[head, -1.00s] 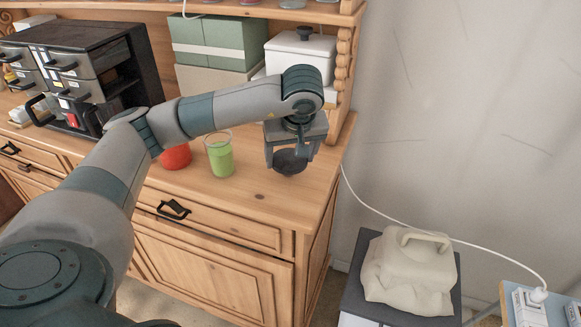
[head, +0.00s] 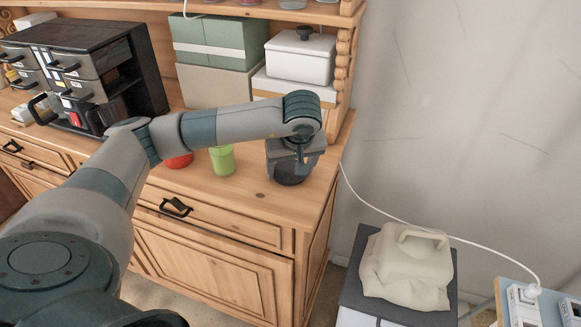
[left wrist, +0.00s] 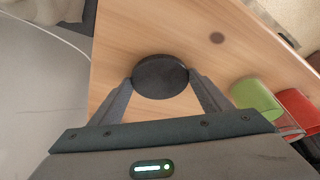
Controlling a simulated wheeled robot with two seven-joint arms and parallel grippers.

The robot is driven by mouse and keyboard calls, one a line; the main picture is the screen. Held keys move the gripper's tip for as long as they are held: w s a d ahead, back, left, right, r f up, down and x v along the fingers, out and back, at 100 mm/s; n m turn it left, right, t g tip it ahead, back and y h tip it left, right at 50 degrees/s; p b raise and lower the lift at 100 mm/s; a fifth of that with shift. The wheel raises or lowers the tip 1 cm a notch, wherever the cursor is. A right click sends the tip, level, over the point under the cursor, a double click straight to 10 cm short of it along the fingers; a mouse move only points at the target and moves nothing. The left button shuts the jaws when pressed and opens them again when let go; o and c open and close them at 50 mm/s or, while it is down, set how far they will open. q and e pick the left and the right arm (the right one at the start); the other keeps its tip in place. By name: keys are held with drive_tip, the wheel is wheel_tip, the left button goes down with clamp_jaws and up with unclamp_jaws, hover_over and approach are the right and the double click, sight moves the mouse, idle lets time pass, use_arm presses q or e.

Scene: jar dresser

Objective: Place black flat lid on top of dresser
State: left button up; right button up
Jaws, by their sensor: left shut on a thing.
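The black flat lid (left wrist: 160,76) is a dark round disc between the two fingers of my left gripper (left wrist: 160,82) in the left wrist view. The gripper is shut on it. In the head view my left gripper (head: 289,176) points down over the right part of the wooden dresser top (head: 240,192), and the dark lid shows at its fingertips. The lid is on or just above the surface; I cannot tell whether it touches. My right gripper is not in view.
A green cup (head: 222,160) and a red cup (head: 180,161) stand left of the gripper. Behind are a white lidded box (head: 300,62) and green boxes (head: 215,42). A black drawer unit (head: 85,75) stands at the left. The dresser front edge is clear.

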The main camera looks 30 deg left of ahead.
use_arm(q)
drive_tip(key=o, duration=1)
drive_tip(key=shift+o, duration=0.2)
drive_tip(key=shift+r, duration=0.15)
drive_tip(key=shift+s+d+r, duration=0.1)
drive_tip(key=shift+d+r, duration=0.05)
drive_tip(key=shift+r, duration=0.15)
drive_tip(key=b+v, duration=0.2)
drive_tip(key=v, duration=0.4)
drive_tip(key=shift+r, duration=0.2)
drive_tip(key=shift+b+v, duration=0.6)
drive_tip(key=shift+v, duration=1.8)
drive_tip(key=shift+d, duration=0.1)
